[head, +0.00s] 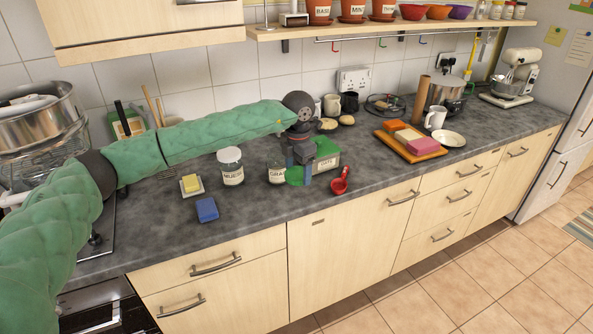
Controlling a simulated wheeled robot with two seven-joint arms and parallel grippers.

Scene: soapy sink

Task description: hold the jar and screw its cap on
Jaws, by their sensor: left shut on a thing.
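A clear glass jar (277,175) with a white label, its lettering partly cut off by my gripper, stands upright on the grey counter. My left gripper (299,174) points down just right of this jar. It is shut on what looks like the round green cap (294,177), which shows between its fingers, low over the counter. The cap is beside the jar, not on it; whether it touches the counter is hard to tell. The jar's upper right side is partly hidden by my gripper. My right gripper is not in view.
A lidded muesli jar (231,168), a butter dish (191,186) and a blue sponge (207,210) stand to the left. The counter in front is clear.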

